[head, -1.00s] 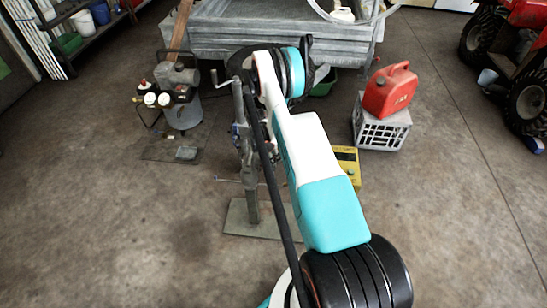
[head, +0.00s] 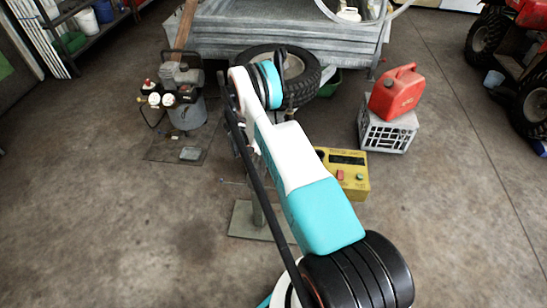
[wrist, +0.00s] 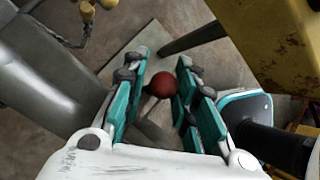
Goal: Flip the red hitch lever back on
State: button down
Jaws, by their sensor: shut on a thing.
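The red hitch lever's round red knob (wrist: 162,86) shows in the wrist view, with a thin grey rod below it. My gripper (wrist: 160,88) has its teal fingers on either side of the knob and is shut on it. In the head view my white and teal arm hides the gripper, the lever and most of the steel stand. The stand's flat base plate (head: 250,222) shows on the floor beside the arm.
A yellow box (head: 348,185) with buttons stands right of my arm. A compressor (head: 184,95) is at left. A red fuel can (head: 397,92) sits on a grey crate (head: 386,133). A tyre (head: 300,72) and grey trailer (head: 225,40) are behind. The foreground floor is clear.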

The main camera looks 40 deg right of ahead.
jog(key=shift+s+a+f, duration=0.1)
jog(key=c, duration=1.3)
grip_release()
